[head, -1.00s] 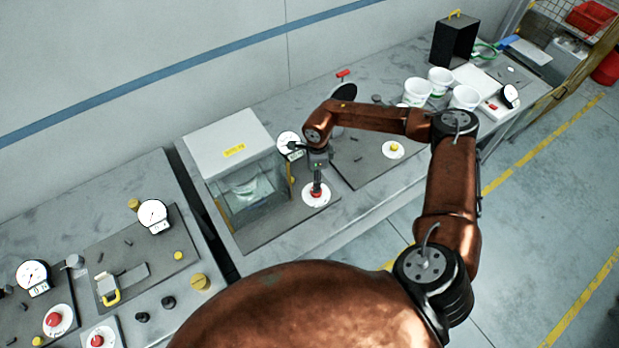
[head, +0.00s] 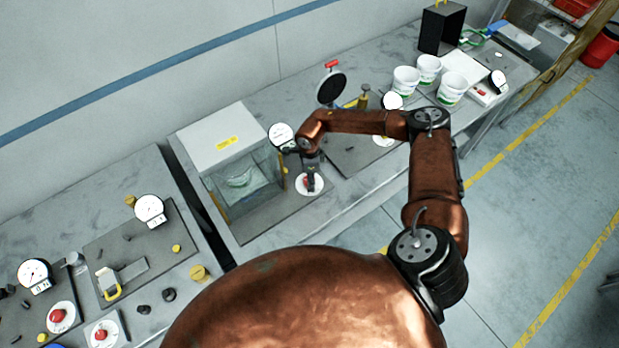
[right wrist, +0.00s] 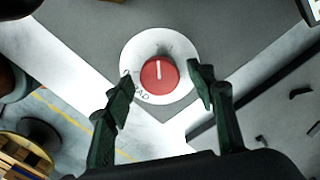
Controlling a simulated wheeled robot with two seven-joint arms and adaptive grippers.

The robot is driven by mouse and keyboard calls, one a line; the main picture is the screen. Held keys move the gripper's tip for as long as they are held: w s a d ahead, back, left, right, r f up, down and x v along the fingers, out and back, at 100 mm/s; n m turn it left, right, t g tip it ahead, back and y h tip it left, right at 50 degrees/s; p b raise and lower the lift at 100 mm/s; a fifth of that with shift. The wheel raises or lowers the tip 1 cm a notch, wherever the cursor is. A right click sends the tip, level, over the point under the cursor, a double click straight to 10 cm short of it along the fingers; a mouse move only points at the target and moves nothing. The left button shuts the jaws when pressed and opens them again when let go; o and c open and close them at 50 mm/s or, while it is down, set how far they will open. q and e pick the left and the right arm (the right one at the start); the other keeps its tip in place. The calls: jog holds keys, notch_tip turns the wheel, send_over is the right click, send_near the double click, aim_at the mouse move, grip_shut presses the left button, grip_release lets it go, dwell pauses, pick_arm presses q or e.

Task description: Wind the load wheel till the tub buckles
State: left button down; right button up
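The load wheel is a red knob (head: 309,183) with a white pointer line on a white dial, at the front right of the press. It also shows in the right wrist view (right wrist: 159,74), its line pointing up. My right gripper (right wrist: 162,76) is open, one finger on each side of the knob, with a gap on both sides. I cannot tell its height over the dial. A pale tub (head: 241,178) is behind the press's clear front; its exact shape is hard to make out. A round gauge (head: 281,136) stands beside the press (head: 205,141). My left gripper is out of view.
Several white tubs (head: 451,88) stand at the bench's right, near a black box (head: 441,28). A black disc with a red handle (head: 331,88) stands behind my arm. Another bench with gauges (head: 149,209) and red knobs lies at left, across a gap.

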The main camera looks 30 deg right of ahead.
jog(key=shift+w, duration=0.1)
jog(key=shift+c, duration=0.7)
jog(key=c, duration=0.6)
jog(key=shift+c, duration=1.5)
jog(key=shift+m, duration=0.4)
jog(key=m+b, duration=0.1)
jog(key=m, duration=0.2)
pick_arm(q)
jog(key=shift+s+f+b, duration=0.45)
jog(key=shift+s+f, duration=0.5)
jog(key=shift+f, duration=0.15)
pick_arm(e)
jog(key=shift+m, duration=1.7)
jog(key=shift+r, duration=0.1)
